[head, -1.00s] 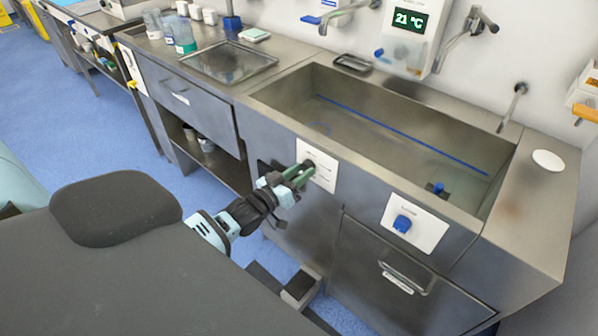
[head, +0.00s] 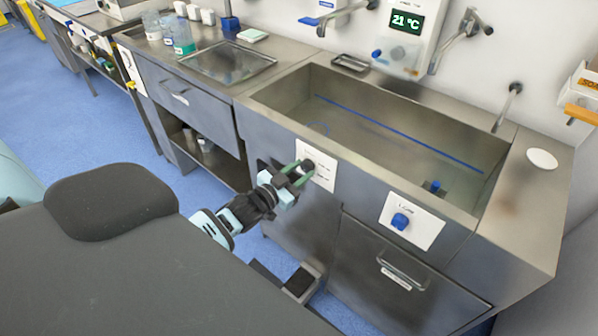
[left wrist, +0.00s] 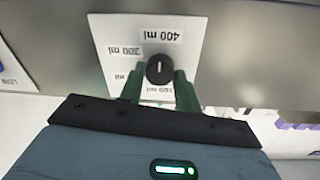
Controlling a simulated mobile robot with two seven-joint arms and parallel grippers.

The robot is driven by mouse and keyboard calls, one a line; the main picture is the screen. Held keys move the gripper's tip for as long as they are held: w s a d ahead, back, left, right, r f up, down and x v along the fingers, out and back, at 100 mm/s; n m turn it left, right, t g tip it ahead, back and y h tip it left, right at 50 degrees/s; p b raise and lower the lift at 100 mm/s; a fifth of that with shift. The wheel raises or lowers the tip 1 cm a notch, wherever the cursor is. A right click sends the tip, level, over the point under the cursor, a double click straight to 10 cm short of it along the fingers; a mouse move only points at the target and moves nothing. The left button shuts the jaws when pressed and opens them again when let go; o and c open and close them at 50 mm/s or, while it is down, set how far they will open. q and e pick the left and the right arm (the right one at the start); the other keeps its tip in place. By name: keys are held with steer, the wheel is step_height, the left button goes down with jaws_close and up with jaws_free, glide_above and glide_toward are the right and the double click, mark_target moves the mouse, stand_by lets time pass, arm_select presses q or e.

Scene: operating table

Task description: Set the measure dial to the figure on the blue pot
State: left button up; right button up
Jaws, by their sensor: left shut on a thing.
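The measure dial (head: 307,167) is a small black knob on a white plate (head: 327,181) on the sink's front. In the left wrist view the dial (left wrist: 160,70) has a short white line standing upright in the picture. Upside-down labels surround it: 400 ml above, 300 ml to the left, others partly hidden below. My left gripper (head: 299,176) is shut on the dial, its green fingers (left wrist: 159,84) on either side. A blue pot (head: 230,23) seems to stand at the back of the counter; its figure is not readable. My right gripper is out of view.
A second white plate with a blue knob (head: 400,221) sits right of the dial, above a drawer handle (head: 402,277). The steel sink (head: 400,110) lies above. White pots (head: 194,12) and bottles (head: 183,38) stand at the counter's back left.

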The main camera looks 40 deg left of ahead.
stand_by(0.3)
arm_select(q)
steer(key=o, duration=1)
steer(key=shift+c, duration=0.2)
steer(key=shift+s, duration=0.1)
steer(key=shift+s, duration=0.3)
steer(key=s+a, duration=0.1)
steer(key=s, duration=0.6)
steer(key=s+d+f+g+p, duration=0.1)
steer(key=s+d+f+g, duration=0.2)
steer(key=s, duration=0.7)
steer(key=s+d+f+n+g+p, duration=0.1)
steer(key=s+d+f+g, duration=0.2)
steer(key=s+d, duration=0.4)
steer(key=s+d+f+n+g+p, duration=0.1)
steer(key=s+d+f+g, duration=0.2)
steer(key=s, duration=1)
steer(key=d+f, duration=0.2)
steer(key=d, duration=0.1)
steer(key=shift+f+y+p, duration=0.3)
steer(key=shift+f, duration=0.05)
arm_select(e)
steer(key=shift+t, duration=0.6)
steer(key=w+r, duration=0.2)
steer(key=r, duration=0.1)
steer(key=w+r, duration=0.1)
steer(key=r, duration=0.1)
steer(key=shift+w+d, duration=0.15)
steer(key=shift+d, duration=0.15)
